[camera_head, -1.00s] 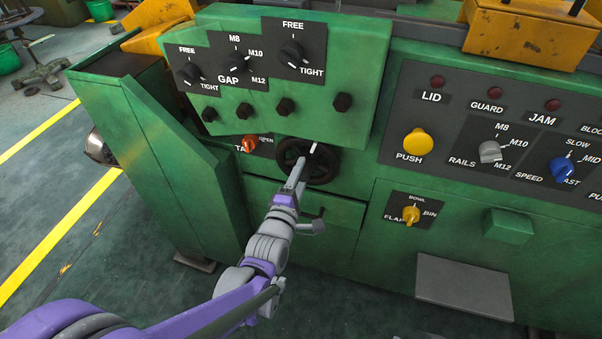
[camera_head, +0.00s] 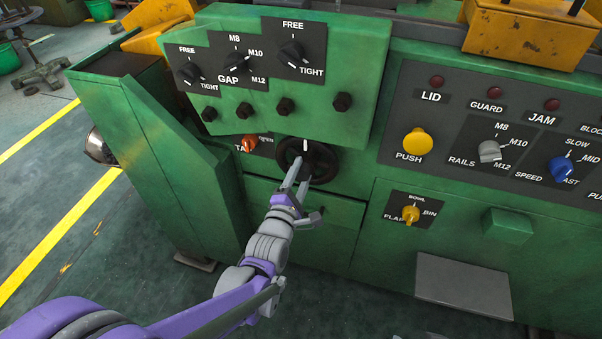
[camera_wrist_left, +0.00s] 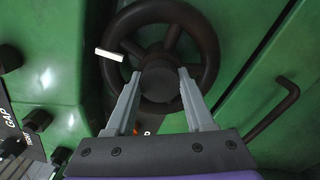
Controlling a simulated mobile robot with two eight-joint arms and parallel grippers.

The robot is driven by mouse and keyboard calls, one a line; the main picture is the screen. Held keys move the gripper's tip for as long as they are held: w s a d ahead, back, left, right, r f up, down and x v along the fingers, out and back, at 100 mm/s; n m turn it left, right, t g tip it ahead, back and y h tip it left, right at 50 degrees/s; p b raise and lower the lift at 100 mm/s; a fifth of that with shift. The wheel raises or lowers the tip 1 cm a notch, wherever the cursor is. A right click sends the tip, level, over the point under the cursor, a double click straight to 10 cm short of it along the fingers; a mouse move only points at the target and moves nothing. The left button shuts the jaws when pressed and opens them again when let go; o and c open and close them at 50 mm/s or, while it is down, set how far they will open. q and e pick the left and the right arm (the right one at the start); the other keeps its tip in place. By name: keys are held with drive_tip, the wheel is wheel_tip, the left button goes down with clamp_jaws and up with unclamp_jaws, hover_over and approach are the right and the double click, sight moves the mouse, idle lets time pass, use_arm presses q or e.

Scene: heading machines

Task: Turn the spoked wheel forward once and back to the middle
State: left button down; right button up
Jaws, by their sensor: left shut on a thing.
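The spoked wheel (camera_head: 331,164) is a small dark handwheel on the green machine front, below the upper knob panel. A white mark (camera_head: 305,145) sits at the top of its rim. In the left wrist view the wheel (camera_wrist_left: 213,52) fills the upper middle, with its white mark (camera_wrist_left: 109,54) at the upper left. My left gripper (camera_head: 301,171) reaches it from below. Its fingers in the left wrist view (camera_wrist_left: 160,80) lie on both sides of the round hub and are shut on it. The lower part of the wheel is partly hidden by the fingers. My right gripper is not in view.
An orange knob (camera_head: 249,143) sits just left of the wheel. The panel with GAP knobs (camera_head: 237,68) and several dark bolts overhangs above. A black bar handle (camera_wrist_left: 275,112) is beside the wheel in the wrist view. A yellow push button (camera_head: 418,142) is farther right.

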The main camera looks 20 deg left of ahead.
use_arm(q)
drive_tip(key=shift+c, duration=1.3)
unclamp_jaws()
drive_tip(key=s+p, duration=0.1)
drive_tip(key=s, duration=1)
drive_tip(key=shift+a, duration=0.2)
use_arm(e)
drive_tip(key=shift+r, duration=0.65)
use_arm(q)
drive_tip(key=s+a+f+m+g, duration=0.1)
drive_tip(key=s+f+m+g, duration=0.5)
drive_tip(key=s+m, duration=0.4)
drive_tip(key=s+a+f+m+g, duration=0.2)
drive_tip(key=s+f+m+g, duration=0.2)
drive_tip(key=s+m+g, duration=0.6)
drive_tip(key=w+r+m+t+p, duration=0.1)
drive_tip(key=w+r+p, duration=0.1)
drive_tip(key=r+p, duration=0.6)
drive_tip(key=w+r+m+t+p, duration=0.1)
drive_tip(key=w+r+t+p, duration=0.1)
drive_tip(key=r+p, duration=0.7)
wheel_tip(320, 180, up, 2)
drive_tip(key=shift+d+r+m+y, duration=0.2)
drive_tip(key=shift+m+y, duration=0.1)
drive_tip(key=shift+m, duration=0.1)
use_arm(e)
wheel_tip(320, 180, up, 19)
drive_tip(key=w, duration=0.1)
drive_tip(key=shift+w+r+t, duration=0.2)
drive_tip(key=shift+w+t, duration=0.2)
